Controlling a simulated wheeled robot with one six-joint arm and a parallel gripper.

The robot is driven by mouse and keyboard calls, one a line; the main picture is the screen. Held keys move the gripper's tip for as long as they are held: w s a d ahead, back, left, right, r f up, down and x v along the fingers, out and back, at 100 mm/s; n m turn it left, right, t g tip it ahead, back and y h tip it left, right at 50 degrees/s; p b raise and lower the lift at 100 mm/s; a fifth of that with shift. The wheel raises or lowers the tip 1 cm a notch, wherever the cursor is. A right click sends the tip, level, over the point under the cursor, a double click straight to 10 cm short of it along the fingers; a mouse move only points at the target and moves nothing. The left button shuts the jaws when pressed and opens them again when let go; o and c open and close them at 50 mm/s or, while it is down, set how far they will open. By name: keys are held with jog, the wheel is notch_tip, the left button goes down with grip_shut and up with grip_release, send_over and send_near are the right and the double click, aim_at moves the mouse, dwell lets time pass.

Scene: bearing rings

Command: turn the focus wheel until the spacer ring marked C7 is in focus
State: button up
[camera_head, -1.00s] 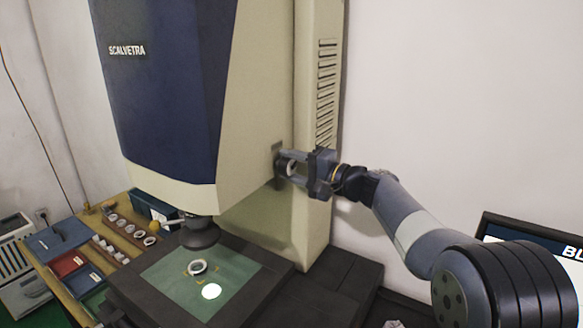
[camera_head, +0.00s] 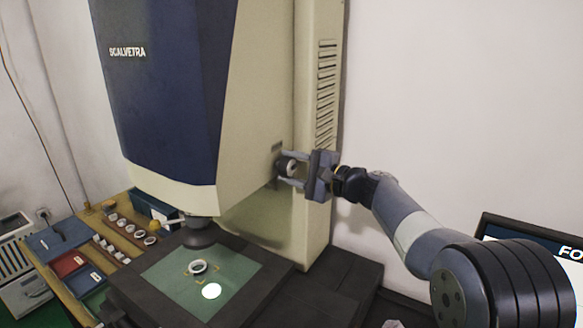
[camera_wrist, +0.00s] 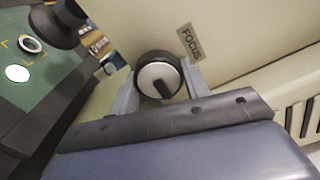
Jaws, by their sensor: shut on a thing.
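The focus wheel (camera_wrist: 148,74) is a black knob with a silver face and a dark pointer bar, beside a FOCUS label (camera_wrist: 190,42) on the machine's side. My gripper (camera_head: 287,168) is shut on the wheel, one finger on each side of it. The wheel's pale face also shows in the head view (camera_head: 292,168). A spacer ring (camera_head: 198,267) lies on the green stage plate (camera_head: 239,277) within yellow corner marks, below the lens (camera_head: 200,236). No C7 mark is legible on it.
The tall blue and cream machine (camera_head: 165,90) fills the middle. A wooden bench (camera_head: 95,222) at left carries several rings, a blue box (camera_head: 58,238) and a red box (camera_head: 70,264). A bright light spot (camera_head: 211,291) lies on the plate. The wall at right is bare.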

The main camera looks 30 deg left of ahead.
jog(key=o, duration=1)
jog(key=shift+d, duration=0.1)
jog(key=d+b, duration=0.1)
jog(key=d, duration=0.2)
jog(key=d+b, duration=0.1)
jog(key=d, duration=0.3)
jog(key=s+d+b, duration=0.1)
jog(key=d, duration=0.2)
jog(key=shift+d, duration=0.3)
